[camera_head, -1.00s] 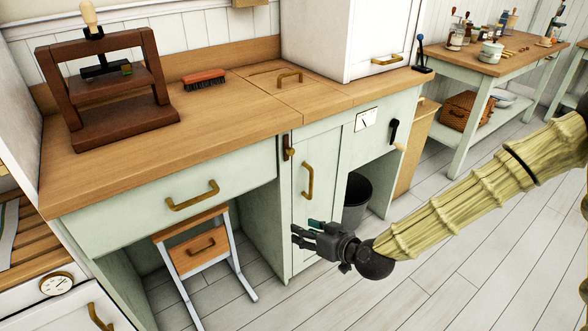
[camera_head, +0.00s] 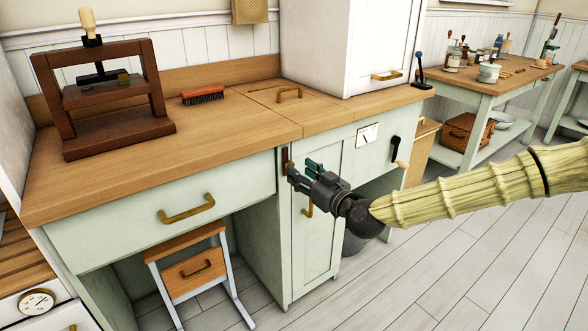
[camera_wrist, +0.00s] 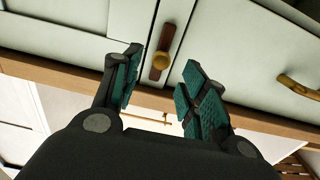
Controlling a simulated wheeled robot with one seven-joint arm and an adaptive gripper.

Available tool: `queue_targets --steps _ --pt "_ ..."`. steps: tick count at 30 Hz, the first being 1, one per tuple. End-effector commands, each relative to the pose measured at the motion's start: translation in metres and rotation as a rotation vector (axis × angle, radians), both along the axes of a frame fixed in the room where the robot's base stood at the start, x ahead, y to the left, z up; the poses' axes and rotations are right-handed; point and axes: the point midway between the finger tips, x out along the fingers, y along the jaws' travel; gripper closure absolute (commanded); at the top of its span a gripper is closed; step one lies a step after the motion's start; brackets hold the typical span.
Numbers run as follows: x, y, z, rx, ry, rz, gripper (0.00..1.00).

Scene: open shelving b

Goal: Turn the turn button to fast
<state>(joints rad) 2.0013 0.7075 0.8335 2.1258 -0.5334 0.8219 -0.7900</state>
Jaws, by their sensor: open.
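The turn button is a dark brown strip with a round brass knob. In the wrist view the turn button (camera_wrist: 168,32) lies lengthwise, slightly tilted, near the seam between panels. In the head view the turn button (camera_head: 285,157) is upright at the top left of the narrow cabinet door (camera_head: 325,225), partly behind my gripper. My gripper (camera_head: 301,173) is open and empty in front of that door's upper part. In the wrist view the teal fingertips of my gripper (camera_wrist: 161,64) stand either side of the knob's line; contact cannot be told.
The door's brass handle (camera_head: 308,207) is partly hidden by my gripper. A drawer with a brass handle (camera_head: 187,209) is to the left. The wooden countertop (camera_head: 230,125) juts out above. A black lever (camera_head: 395,149) is on the right panel. Open floor lies in front.

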Motion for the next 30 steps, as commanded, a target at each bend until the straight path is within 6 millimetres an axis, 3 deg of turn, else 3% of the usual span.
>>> queue_targets --steps 9,21,22,29,30 --pt "0.03 0.022 -0.001 0.0 0.001 0.0 0.57" --pt "0.035 0.026 0.0 0.001 0.002 0.0 0.57" --pt "0.035 0.026 0.0 0.001 0.002 0.0 0.59" --pt "0.035 0.026 0.0 0.001 0.002 0.0 1.0" --pt "0.035 0.026 0.0 0.001 0.002 0.0 1.0"
